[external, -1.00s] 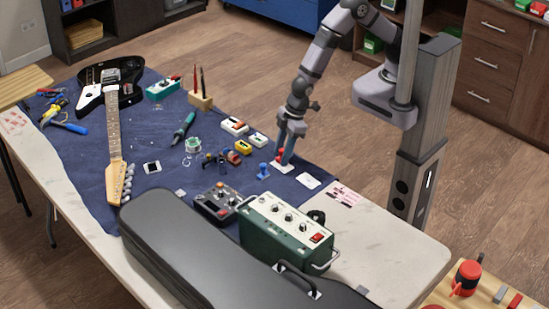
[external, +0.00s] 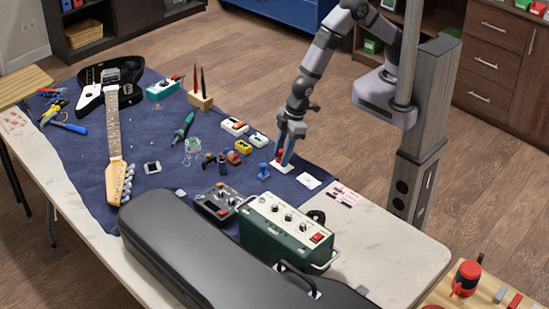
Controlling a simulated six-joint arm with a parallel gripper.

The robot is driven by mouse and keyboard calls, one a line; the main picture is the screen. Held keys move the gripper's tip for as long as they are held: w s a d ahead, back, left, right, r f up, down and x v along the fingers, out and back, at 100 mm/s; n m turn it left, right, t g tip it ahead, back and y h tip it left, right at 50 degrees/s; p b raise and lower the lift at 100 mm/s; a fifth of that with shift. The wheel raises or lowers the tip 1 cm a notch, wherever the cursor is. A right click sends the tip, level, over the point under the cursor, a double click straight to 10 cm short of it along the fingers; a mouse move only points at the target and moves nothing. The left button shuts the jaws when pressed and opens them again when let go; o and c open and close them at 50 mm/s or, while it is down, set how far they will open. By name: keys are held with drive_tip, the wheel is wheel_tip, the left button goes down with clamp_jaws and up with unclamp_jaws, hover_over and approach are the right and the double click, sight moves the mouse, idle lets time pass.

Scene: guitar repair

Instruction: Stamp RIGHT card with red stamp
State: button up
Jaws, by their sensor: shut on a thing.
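My gripper (external: 284,157) is shut on the red stamp (external: 281,153), which is partly hidden between the fingers. It holds the stamp low over a white card (external: 279,168) on the blue cloth. I cannot tell whether the stamp touches this card. A second white card (external: 308,181) lies apart, to the right and nearer the camera; no mark on it can be made out. A blue stamp (external: 263,171) stands upright to the left of the cards.
The green amplifier (external: 287,233), a dark pedal (external: 217,203) and the black guitar case (external: 215,250) lie nearer the camera. Small coloured pedals (external: 234,126) and a spool (external: 193,145) are to the left. The guitar (external: 113,135) lies far left. Printed paper (external: 344,194) lies to the right.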

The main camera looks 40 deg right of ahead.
drive_tip(key=shift+f+b, duration=0.3)
drive_tip(key=shift+f, duration=0.15)
idle(0.3)
drive_tip(key=shift+d+f, duration=0.15)
idle(1.0)
drive_tip(key=shift+r+p, duration=2.75)
drive_tip(key=shift+r, duration=0.85)
